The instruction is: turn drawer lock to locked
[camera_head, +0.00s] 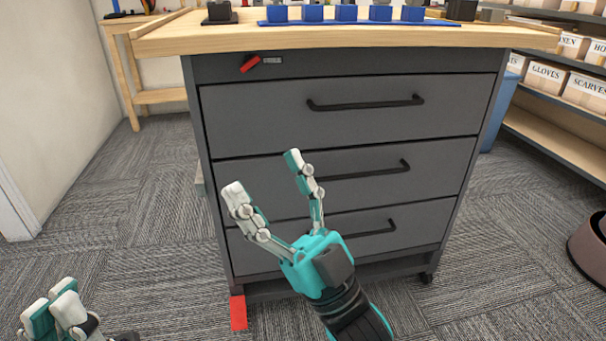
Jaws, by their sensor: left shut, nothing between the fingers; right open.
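The drawer lock is a small red lever (250,63) on the dark strip above the top drawer, at the cabinet's upper left. It is tilted, its right end higher, beside a small grey label (272,60) too small to read. The grey drawer cabinet (240,115) has three drawers with black bar handles, all shut. My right gripper (263,171) is open and empty in front of the middle drawer, below the lever and apart from it. My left gripper (52,300) is shut and empty at the lower left corner, away from the cabinet.
A wooden top (330,38) overhangs the cabinet and carries a blue rack (345,14) and a black block (219,12). A red piece (238,312) is at the cabinet's lower left foot. Shelves with labelled boxes (545,78) stand right. Carpet at left is clear.

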